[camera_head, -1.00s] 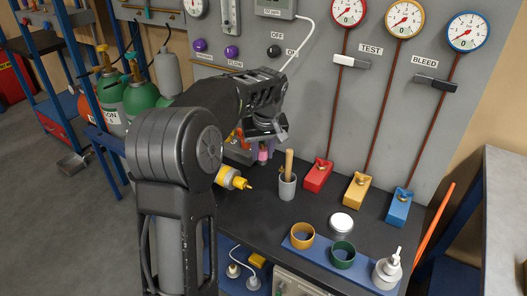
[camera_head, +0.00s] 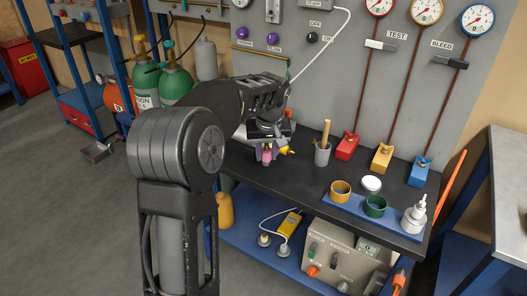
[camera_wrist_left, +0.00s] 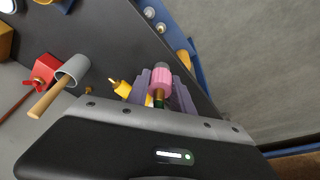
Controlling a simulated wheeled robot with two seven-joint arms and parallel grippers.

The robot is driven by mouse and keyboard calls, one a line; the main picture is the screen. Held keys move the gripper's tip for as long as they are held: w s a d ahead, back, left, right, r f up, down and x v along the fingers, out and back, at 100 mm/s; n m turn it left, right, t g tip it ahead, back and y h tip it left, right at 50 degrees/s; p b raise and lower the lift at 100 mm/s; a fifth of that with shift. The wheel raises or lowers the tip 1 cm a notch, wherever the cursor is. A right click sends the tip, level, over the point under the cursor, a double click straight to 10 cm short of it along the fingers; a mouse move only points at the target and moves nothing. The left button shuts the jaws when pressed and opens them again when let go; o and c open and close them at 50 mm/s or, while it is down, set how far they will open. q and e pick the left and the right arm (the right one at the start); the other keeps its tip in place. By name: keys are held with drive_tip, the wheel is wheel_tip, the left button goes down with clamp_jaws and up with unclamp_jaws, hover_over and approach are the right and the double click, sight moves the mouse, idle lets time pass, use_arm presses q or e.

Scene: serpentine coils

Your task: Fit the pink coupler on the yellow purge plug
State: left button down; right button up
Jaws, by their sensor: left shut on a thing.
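My left gripper (camera_head: 266,154) is shut on the pink coupler (camera_head: 267,159), over the bench's near left edge. In the left wrist view the pink coupler (camera_wrist_left: 160,80) sits between the mauve fingers (camera_wrist_left: 158,92), with a grey end pointing away from the palm. A yellow piece with a narrow brass tip, which looks like the purge plug (camera_wrist_left: 123,88), lies just left of the fingers there. In the head view only part of this yellow plug (camera_head: 286,151) shows beside the gripper. The coupler looks apart from it. My right gripper is not in view.
A grey cup with a wooden handle (camera_head: 322,154) stands right of the gripper. Red, yellow and blue blocks (camera_head: 382,158) stand along the panel. A blue tray (camera_head: 352,208) holds rings and a bottle at the right. A lower shelf (camera_head: 238,240) carries a yellow device.

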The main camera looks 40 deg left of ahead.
use_arm(q)
drive_tip(key=d+f+m+h, duration=0.1)
drive_tip(key=d+f+m, duration=0.3)
drive_tip(key=d, duration=0.8)
drive_tip(key=s+d+f+m+h, duration=0.1)
drive_tip(key=d+f+m, duration=0.3)
drive_tip(key=d, duration=0.9)
drive_tip(key=shift+s+m+t, duration=0.15)
drive_tip(key=shift+m+t, duration=0.25)
drive_tip(key=shift+m, duration=0.1)
